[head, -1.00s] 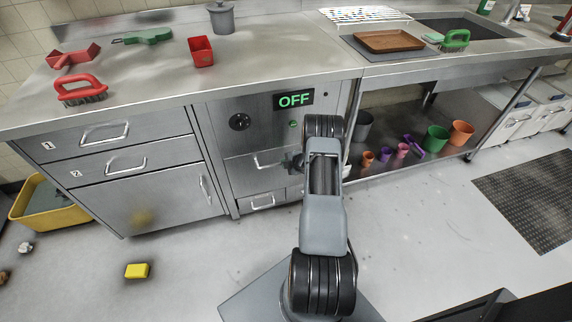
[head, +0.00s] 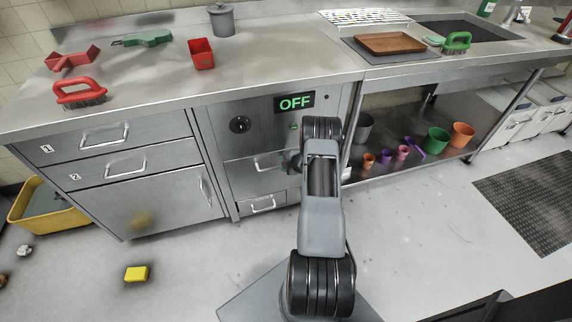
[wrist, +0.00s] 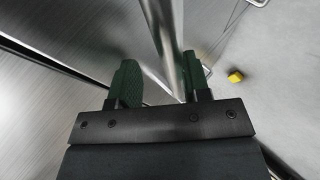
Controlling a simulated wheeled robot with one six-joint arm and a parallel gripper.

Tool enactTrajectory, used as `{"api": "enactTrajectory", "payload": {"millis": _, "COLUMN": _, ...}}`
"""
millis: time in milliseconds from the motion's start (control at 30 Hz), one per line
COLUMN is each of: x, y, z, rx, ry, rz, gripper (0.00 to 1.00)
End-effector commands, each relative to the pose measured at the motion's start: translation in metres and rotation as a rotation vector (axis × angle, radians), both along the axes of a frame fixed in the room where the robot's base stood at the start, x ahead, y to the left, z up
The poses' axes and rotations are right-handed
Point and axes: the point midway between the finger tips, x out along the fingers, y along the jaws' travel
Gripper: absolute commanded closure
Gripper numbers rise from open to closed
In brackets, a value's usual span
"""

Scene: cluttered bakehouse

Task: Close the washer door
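The washer appears to be the steel front (head: 262,125) under the counter, with a green OFF display and a dial. Its door panel (head: 240,174) has a bar handle (head: 268,164); I cannot tell whether the door is ajar. My gripper is at the right part of this panel in the head view, mostly hidden behind my arm. In the wrist view my gripper (wrist: 163,82) has its two dark green fingers apart. A metal bar or edge (wrist: 167,38) runs between them, close to the right finger, with a gap to the left one. Contact is unclear.
A lower drawer handle (head: 263,206) sits below the door panel. A yellow block (head: 137,273) lies on the floor and shows in the wrist view (wrist: 235,76). Drawers and a cabinet (head: 150,203) stand to the left, an open shelf with cups (head: 402,153) to the right.

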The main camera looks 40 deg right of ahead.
Motion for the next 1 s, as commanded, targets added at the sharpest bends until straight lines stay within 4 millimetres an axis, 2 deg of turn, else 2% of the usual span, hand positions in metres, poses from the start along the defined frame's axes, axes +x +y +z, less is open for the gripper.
{"api": "enactTrajectory", "payload": {"millis": 33, "x": 0.002, "y": -0.004, "z": 0.008, "rx": -0.007, "ry": -0.014, "rz": -0.002, "gripper": 0.58}}
{"api": "enactTrajectory", "payload": {"millis": 167, "x": -0.01, "y": -0.008, "z": 0.018, "rx": -0.006, "ry": -0.012, "rz": -0.008, "gripper": 0.58}}
{"api": "enactTrajectory", "payload": {"millis": 600, "x": -0.077, "y": -0.013, "z": 0.068, "rx": -0.003, "ry": -0.003, "rz": -0.001, "gripper": 0.58}}
{"api": "enactTrajectory", "payload": {"millis": 800, "x": -0.096, "y": -0.015, "z": 0.081, "rx": -0.001, "ry": 0.0, "rz": 0.001, "gripper": 0.58}}
{"api": "enactTrajectory", "payload": {"millis": 1000, "x": -0.104, "y": -0.015, "z": 0.085, "rx": 0.0, "ry": 0.001, "rz": 0.002, "gripper": 0.58}}
